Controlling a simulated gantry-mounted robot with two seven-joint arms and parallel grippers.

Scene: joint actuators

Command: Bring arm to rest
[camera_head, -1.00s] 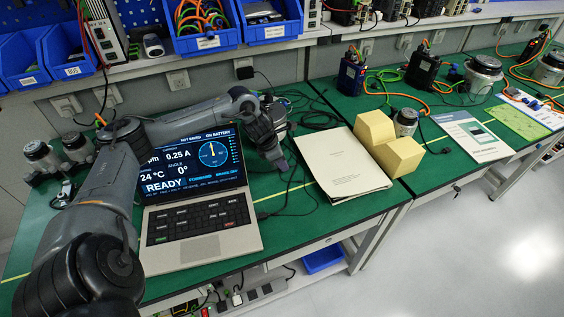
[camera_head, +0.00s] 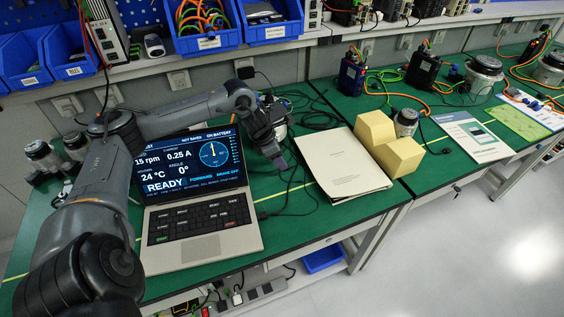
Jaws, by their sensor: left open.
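My left arm (camera_head: 100,185) comes in from the left, bends behind the laptop and reaches across above its screen. My left gripper (camera_head: 282,160) hangs at the arm's end, pointing down, just right of the laptop screen. Its jaws are open and I see nothing between them. A silver joint actuator (camera_head: 284,128) stands just behind the gripper and is partly hidden by it. The open laptop (camera_head: 203,232) shows READY, 15 rpm and 24 °C on its screen. My right gripper is not in view.
A paper booklet (camera_head: 343,165) and yellow blocks (camera_head: 388,143) lie right of the gripper. Loose black cables run over the green bench (camera_head: 270,205) between laptop and booklet. More actuators (camera_head: 38,155) stand at the left. Blue bins (camera_head: 205,38) sit on the shelf behind.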

